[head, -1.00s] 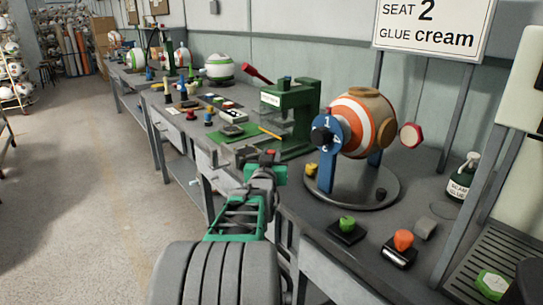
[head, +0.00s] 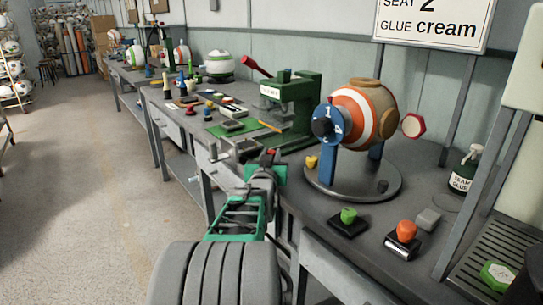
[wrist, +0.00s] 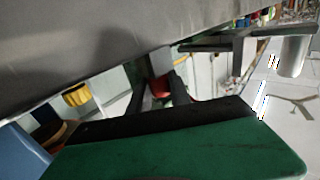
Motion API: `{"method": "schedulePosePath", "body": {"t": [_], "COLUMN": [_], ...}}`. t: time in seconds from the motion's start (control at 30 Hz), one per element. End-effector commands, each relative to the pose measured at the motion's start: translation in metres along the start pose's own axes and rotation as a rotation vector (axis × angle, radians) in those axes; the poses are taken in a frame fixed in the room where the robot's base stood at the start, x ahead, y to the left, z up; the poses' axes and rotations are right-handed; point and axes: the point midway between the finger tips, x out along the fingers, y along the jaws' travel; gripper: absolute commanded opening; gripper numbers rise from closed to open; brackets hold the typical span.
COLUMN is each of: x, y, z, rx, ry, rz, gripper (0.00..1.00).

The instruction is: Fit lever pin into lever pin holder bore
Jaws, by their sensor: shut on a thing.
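My gripper (wrist: 166,90) is shut on a small red piece (wrist: 160,87), which I take to be the lever pin. In the wrist view the red piece sits between the dark fingers, mostly hidden by them. In the head view my gripper (head: 268,156) is at the bench's front edge, in front of the green press (head: 290,105), with a red bit showing at its tip. The press has a red lever (head: 257,66) angled up to the left. I cannot make out the pin holder or its bore in either view.
The striped ball (head: 362,115) stands on a round base (head: 352,188) with a blue post (head: 327,165), right of my gripper. A yellow knob (head: 311,161) is close by; it shows in the wrist view too (wrist: 76,95). Green (head: 348,215) and orange (head: 406,230) knobs stand nearer.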

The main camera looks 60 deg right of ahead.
Motion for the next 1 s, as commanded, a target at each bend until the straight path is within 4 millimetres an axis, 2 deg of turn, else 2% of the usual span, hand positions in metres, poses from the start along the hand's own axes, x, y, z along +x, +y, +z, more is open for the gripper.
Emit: {"method": "schedulePosePath", "body": {"t": [0.03,0.33,0.63,1.0], "x": [0.000,0.000,-0.004,-0.070], "y": [0.000,0.000,0.000,-0.001], "z": [0.001,0.000,0.000,-0.002], "rx": [0.000,0.000,0.000,0.000], "ry": [0.001,0.000,0.000,0.001], "rz": [0.000,0.000,0.000,-0.002], "gripper": [0.25,0.49,0.49,0.49]}}
